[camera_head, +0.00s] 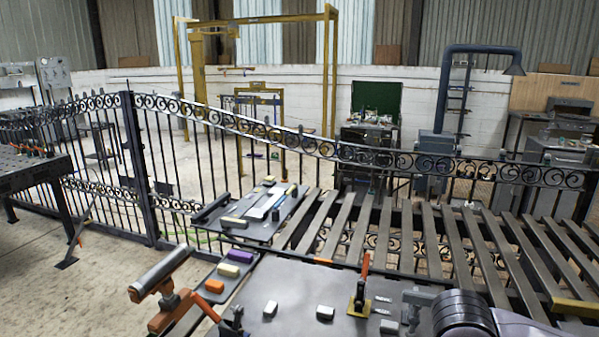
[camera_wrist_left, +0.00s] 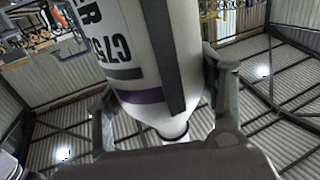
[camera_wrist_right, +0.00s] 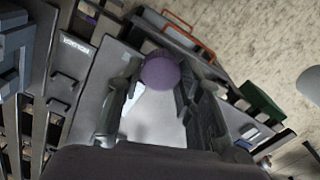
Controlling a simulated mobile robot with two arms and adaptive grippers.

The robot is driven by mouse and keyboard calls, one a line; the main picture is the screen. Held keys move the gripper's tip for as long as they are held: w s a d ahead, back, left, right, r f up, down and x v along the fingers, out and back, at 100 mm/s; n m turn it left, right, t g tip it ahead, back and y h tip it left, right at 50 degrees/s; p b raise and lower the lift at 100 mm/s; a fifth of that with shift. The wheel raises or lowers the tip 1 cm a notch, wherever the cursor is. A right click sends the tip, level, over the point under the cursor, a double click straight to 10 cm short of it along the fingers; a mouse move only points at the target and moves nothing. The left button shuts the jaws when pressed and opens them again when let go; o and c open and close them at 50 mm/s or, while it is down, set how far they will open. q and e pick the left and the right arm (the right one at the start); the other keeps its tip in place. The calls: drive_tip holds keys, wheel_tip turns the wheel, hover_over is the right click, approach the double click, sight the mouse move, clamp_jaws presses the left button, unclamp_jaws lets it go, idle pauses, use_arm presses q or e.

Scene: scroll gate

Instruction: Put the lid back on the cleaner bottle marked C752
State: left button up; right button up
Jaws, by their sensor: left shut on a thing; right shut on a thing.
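The white cleaner bottle (camera_wrist_left: 150,45) fills the middle of the left wrist view. It carries the dark print C752, a purple band and a grey stripe. Its narrow neck (camera_wrist_left: 174,133) points toward the bottom of that picture, and no lid shows on it. My left gripper (camera_wrist_left: 160,78) is shut on the bottle body, one finger on each side. A round purple lid (camera_wrist_right: 160,73) sits between the fingertips of my right gripper (camera_wrist_right: 158,80), which is shut on it.
A grey worktop (camera_head: 285,292) with small blocks and a red-handled clamp (camera_head: 361,288) lies at the bottom. An orange-and-grey tool (camera_head: 162,278) stands at its left. Slatted dark beams (camera_head: 385,232) and a wrought-iron fence (camera_head: 270,140) lie beyond. Open floor (camera_head: 40,290) shows at left.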

use_arm(q)
drive_tip(key=shift+a, duration=0.1)
idle(0.5)
drive_tip(key=w+d+m+g+h, duration=0.2)
drive_tip(key=w+d+m+h, duration=0.1)
drive_tip(key=d, duration=0.4)
drive_tip(key=w+d+r+m+g+h, duration=0.1)
drive_tip(key=w+d+m+g+h, duration=0.1)
drive_tip(key=d+m+h, duration=0.3)
drive_tip(key=w+d+h, duration=0.1)
drive_tip(key=d+h, duration=0.1)
drive_tip(key=h, duration=0.1)
drive_tip(key=shift+h, duration=0.3)
use_arm(e)
drive_tip(key=w+a+r+m, duration=0.2)
drive_tip(key=w+a+r, duration=0.1)
drive_tip(key=a+r, duration=0.6)
drive_tip(key=w+a+r+m, duration=0.2)
drive_tip(key=a+r, duration=0.7)
drive_tip(key=a, duration=0.6)
drive_tip(key=shift+w, duration=0.6)
drive_tip(key=shift+f, duration=1.95)
